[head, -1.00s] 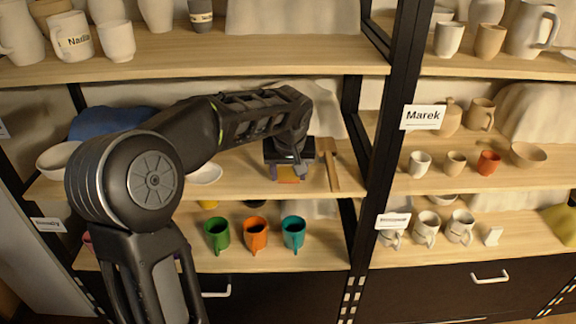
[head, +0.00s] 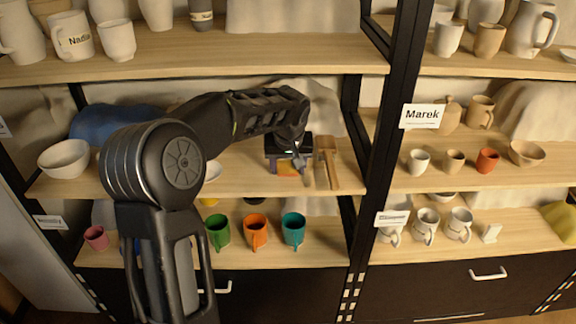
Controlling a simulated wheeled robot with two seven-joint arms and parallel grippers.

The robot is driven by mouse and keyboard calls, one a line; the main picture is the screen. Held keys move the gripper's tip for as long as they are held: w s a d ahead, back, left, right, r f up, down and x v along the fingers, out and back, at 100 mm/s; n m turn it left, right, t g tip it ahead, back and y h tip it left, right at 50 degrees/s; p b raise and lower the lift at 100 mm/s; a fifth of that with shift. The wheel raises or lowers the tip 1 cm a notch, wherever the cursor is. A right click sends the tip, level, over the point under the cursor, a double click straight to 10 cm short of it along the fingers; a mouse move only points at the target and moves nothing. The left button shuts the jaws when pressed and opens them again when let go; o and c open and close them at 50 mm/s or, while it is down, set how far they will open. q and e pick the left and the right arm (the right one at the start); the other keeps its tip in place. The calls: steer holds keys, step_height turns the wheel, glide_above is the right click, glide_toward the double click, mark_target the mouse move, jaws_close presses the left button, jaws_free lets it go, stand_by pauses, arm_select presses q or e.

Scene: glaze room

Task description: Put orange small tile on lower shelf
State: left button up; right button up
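My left gripper (head: 299,170) reaches onto the middle shelf (head: 238,168) from the left, its fingers pointing down and away. A small orange patch (head: 285,169), which looks like the orange tile, shows just beside and behind the fingers, with some purple by it. My gripper hides much of it, and I cannot tell whether the fingers touch it or how far apart they are. The lower shelf (head: 180,258) below holds green (head: 218,231), orange (head: 255,231) and teal (head: 293,230) mugs. My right gripper is not in view.
A wooden tool (head: 328,165) lies right of my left gripper. A white bowl (head: 65,159) and a blue cloth (head: 105,123) are at left. A pink mug (head: 96,238) stands on the lower shelf's left. A black post (head: 384,150) bounds the right. Bare shelf shows right of the teal mug.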

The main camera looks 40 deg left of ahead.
arm_select(q)
steer(key=o, duration=0.3)
steer(key=shift+r, duration=0.2)
steer(key=shift+r, duration=0.15)
steer(key=v, duration=1.1)
steer(key=shift+s+d+r, duration=0.15)
steer(key=shift+d+r, duration=0.05)
steer(key=shift+r, duration=0.1)
steer(key=shift+f, duration=0.1)
